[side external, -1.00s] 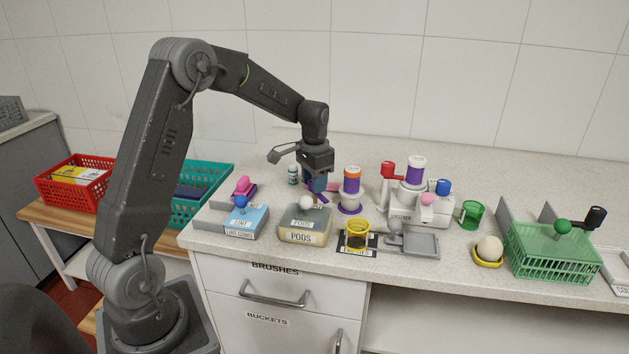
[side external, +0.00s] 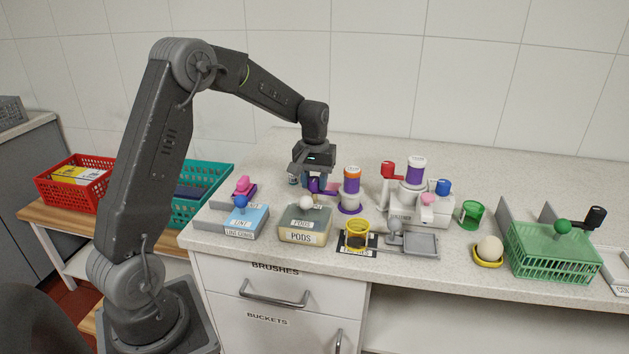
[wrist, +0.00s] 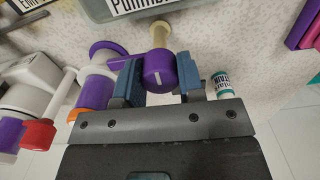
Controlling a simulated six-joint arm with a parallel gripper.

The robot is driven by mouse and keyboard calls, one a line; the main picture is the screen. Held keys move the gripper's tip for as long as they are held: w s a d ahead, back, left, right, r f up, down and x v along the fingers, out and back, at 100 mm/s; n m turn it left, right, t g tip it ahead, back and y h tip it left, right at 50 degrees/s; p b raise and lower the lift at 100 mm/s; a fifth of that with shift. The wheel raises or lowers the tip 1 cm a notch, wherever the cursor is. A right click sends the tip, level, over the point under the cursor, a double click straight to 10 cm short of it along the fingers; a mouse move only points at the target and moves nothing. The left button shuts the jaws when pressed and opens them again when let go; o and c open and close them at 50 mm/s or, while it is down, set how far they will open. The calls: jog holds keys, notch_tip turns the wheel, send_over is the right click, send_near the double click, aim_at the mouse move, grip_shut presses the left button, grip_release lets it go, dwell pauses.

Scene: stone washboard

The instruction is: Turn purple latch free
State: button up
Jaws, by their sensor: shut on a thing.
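The purple latch (wrist: 158,74) is a round purple knob with a white line on its face and a purple arm reaching left. A beige post (wrist: 160,32) shows just beyond it. My gripper (wrist: 160,84) has its two blue fingers on either side of the knob and is shut on it. In the side external view my gripper (side external: 317,178) points down at the back of the counter, and the purple latch (side external: 315,186) shows partly between the fingers.
A purple and orange cylinder (side external: 350,182) stands close to the right of my gripper. A small white bottle (wrist: 222,84) is close on the other side. The PODS box (side external: 302,237) is in front, with the pink-topped piece (side external: 243,187) to the left.

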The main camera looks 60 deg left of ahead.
aim_at(315, 179)
jog(key=shift+n, duration=0.3)
jog(key=o, duration=0.9)
notch_tip(315, 179, up, 14)
jog(key=shift+f, duration=0.1)
dwell(0.3)
